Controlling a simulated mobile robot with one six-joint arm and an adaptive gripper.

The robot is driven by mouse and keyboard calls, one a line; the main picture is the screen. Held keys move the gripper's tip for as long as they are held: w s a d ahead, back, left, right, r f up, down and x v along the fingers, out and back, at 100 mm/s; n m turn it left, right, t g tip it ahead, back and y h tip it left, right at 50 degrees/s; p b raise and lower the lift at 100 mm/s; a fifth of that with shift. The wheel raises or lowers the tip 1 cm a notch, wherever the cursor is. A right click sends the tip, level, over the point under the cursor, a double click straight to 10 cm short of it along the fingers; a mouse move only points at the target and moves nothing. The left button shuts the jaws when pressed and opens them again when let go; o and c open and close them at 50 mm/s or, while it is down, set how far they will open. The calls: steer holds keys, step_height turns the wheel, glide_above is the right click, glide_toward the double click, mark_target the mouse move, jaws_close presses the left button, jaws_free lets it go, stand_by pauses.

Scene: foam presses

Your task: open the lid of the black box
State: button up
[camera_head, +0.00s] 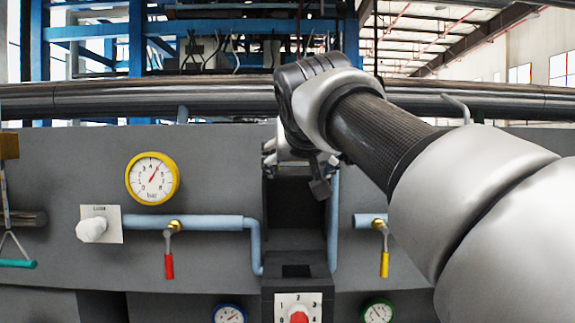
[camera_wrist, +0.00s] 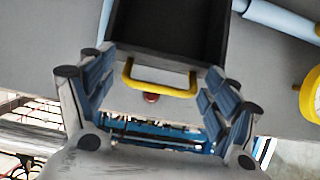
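The black box (camera_head: 297,205) is on the grey machine panel in the middle of the head view, below my gripper (camera_head: 288,158). The black box also shows upside down at the top of the wrist view (camera_wrist: 175,28). A yellow handle (camera_wrist: 160,91) is at the box's near edge there. My gripper (camera_wrist: 159,66) is open, with one finger on each side of the handle and visible gaps to it. I cannot tell whether the dark surface is the lid or the inside. My wrist hides the box's top in the head view.
Blue pipes (camera_head: 190,222) run on both sides of the box. A red-handled valve (camera_head: 169,262), a yellow-handled valve (camera_head: 384,262) and a yellow-rimmed gauge (camera_head: 152,178) are nearby. A red knob (camera_head: 299,317) sits below. A thick dark pipe (camera_head: 180,99) crosses behind.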

steer(key=shift+w+a+f, duration=0.1)
steer(key=shift+w, duration=0.05)
steer(key=v, duration=1.2)
